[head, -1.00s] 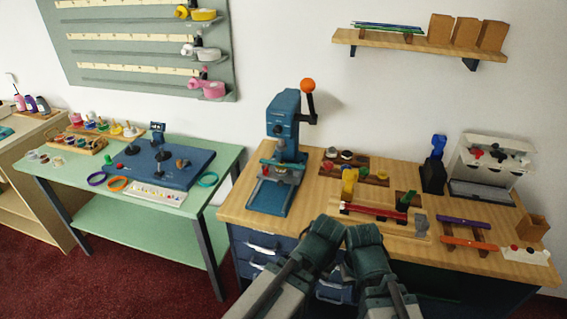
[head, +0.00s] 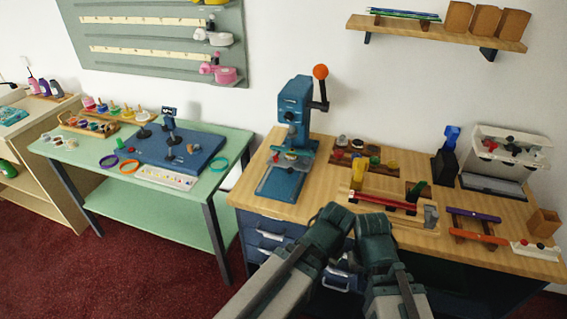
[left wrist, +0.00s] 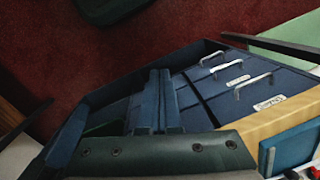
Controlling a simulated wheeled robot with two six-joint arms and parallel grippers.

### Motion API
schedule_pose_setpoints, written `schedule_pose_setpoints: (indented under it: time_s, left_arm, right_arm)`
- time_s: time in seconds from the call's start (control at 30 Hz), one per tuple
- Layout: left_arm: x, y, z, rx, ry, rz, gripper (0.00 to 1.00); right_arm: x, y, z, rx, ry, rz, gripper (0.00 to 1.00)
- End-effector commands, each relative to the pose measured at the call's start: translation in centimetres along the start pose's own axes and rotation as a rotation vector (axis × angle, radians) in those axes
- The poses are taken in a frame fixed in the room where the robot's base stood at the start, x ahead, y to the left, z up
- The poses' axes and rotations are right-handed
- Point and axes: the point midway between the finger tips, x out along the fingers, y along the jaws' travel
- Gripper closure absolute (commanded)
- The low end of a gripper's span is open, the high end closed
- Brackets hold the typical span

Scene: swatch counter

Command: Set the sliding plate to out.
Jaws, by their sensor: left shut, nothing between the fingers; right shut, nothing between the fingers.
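The blue press (head: 294,108) with its orange-knobbed lever (head: 321,85) stands at the left end of the wooden bench. A flat blue plate (head: 279,183) lies at its foot, toward the bench's front; I take this as the sliding plate, but its setting is unclear. My left gripper (head: 333,214) and right gripper (head: 372,220) are side by side near the bench's front edge, right of the press and apart from it. Both are shut and empty. The left wrist view shows the left gripper's fingers (left wrist: 158,85) and part of the blue press base (left wrist: 290,148).
The wooden bench (head: 247,200) has blue drawers with handles (head: 265,233) below. A red bar (head: 388,200) and a pot rack (head: 365,161) stand right of the press. A green table (head: 75,160) is at the left, with a gap between. Red carpet (head: 120,265) lies in front.

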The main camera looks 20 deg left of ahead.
Motion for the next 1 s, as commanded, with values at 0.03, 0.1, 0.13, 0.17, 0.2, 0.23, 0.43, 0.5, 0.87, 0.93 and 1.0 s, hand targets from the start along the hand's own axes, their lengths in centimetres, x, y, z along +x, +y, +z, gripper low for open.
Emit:
schedule_pose_setpoints:
  time_s: [0.03,0.1,0.13,0.17,0.2,0.23,0.43,0.5,0.87,0.93,1.0]
  left_arm:
    - [0.0,0.0,0.0,0.000,0.000,0.000,1.00]
    - [0.0,0.0,0.0,0.000,0.000,0.000,1.00]
    - [0.0,0.0,0.0,0.000,0.000,0.000,1.00]
    - [0.0,0.0,0.0,0.000,0.000,0.000,1.00]
    - [0.0,0.0,0.0,0.000,0.000,0.000,1.00]
    - [0.0,0.0,0.0,0.000,0.000,0.000,0.96]
    - [0.9,-0.8,-1.8,0.010,0.077,0.095,0.60]
    - [1.3,-1.7,-3.6,0.016,0.166,0.175,0.48]
    - [-2.1,-14.8,-12.3,-0.101,0.853,0.345,0.40]
    - [-3.2,-18.2,-12.7,-0.144,0.964,0.317,0.40]
    - [-4.1,-21.4,-12.7,-0.189,1.059,0.281,0.40]
  right_arm:
    - [0.0,0.0,0.0,0.000,0.000,0.000,1.00]
    - [0.0,0.0,0.0,0.000,0.000,0.000,1.00]
    - [0.0,0.0,0.0,0.000,0.000,0.000,1.00]
    - [0.0,0.0,0.0,0.000,0.000,0.000,1.00]
    - [0.0,0.0,0.0,0.000,0.000,0.000,1.00]
    - [0.0,0.0,0.0,0.000,0.000,0.000,1.00]
    - [0.8,-0.1,-0.1,0.000,0.000,0.000,1.00]
    - [1.4,-0.1,-0.1,0.000,0.000,0.000,1.00]
    - [4.2,-0.4,-0.2,0.000,0.000,0.000,1.00]
    - [4.7,-0.4,-0.3,0.000,0.000,0.000,1.00]
    - [5.0,-0.5,-0.3,0.000,0.000,0.000,1.00]
